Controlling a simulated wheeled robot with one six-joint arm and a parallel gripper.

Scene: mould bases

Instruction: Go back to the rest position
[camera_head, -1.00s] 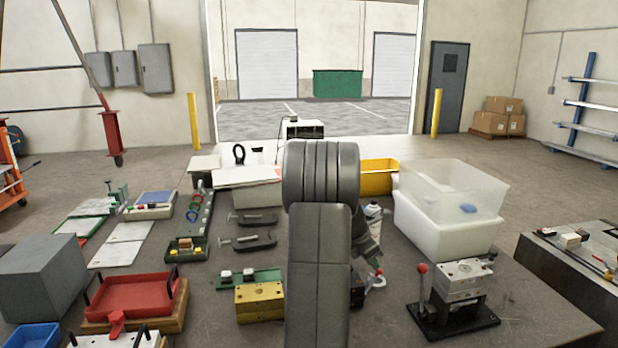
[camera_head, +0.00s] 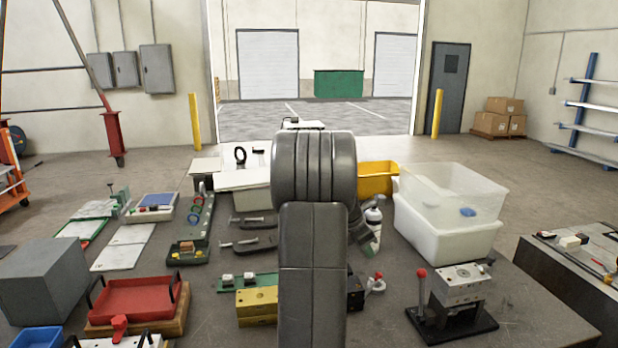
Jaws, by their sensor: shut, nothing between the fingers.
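My own arm, dark grey, rises through the middle of the head view and ends in a thick rounded joint. My gripper is not visible; the arm hides it or it lies beyond the joint. Part of a grey wrist link shows at the right of the arm, beside a white spray bottle (camera_head: 374,222). A yellow mould base (camera_head: 257,305) stands just left of the arm. A steel mould block on a black stand (camera_head: 462,287) with a red-knobbed lever is at the right.
A red tray (camera_head: 130,299), a grey block (camera_head: 42,281) and a blue bin (camera_head: 36,339) fill the left front. Clamps (camera_head: 250,243) lie left of the arm. A translucent tub (camera_head: 450,195) and a yellow bin (camera_head: 377,178) stand behind right. Bare table shows at front right.

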